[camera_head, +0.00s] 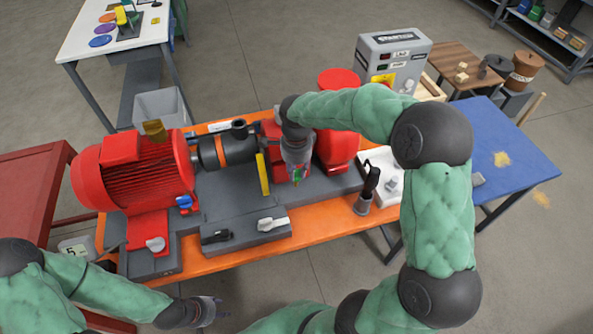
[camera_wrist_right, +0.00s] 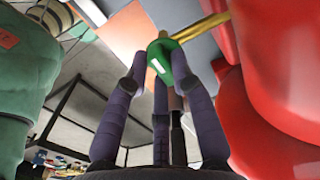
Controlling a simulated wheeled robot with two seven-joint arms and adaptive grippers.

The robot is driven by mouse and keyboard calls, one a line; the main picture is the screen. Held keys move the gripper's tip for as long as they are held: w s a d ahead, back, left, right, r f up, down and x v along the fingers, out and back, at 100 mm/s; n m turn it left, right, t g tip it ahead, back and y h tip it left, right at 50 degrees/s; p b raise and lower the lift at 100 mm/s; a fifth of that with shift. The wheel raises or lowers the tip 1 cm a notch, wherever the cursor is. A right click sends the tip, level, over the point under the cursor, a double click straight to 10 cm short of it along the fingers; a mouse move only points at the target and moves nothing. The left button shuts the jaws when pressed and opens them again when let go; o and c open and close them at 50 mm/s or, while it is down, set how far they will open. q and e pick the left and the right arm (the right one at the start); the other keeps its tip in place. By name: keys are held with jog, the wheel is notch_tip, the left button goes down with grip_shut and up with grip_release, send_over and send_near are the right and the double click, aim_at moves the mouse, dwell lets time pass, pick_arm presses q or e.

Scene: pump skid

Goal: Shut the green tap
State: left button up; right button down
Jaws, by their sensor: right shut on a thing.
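The green tap (camera_wrist_right: 165,58) shows in the right wrist view at the tips of my right gripper's fingers, with a brass pipe (camera_wrist_right: 207,35) beside it. My right gripper (camera_wrist_right: 168,75) is shut on the green tap. In the head view my right gripper (camera_head: 297,172) is over the pump skid, and only a small bit of green shows under it; the rest of the tap is hidden. My left gripper (camera_head: 208,311) is low at the front, clear of the orange bench; its fingers are too small to read.
The red motor (camera_head: 130,172), a yellow lever (camera_head: 262,174) and red pump parts (camera_head: 336,148) crowd the skid. A grey control box (camera_head: 393,58) is behind.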

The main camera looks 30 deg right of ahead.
aim_at(296, 172)
dwell(0.3)
jog(key=c, duration=1)
grip_release()
jog(key=shift+c, duration=0.2)
notch_tip(296, 172, up, 12)
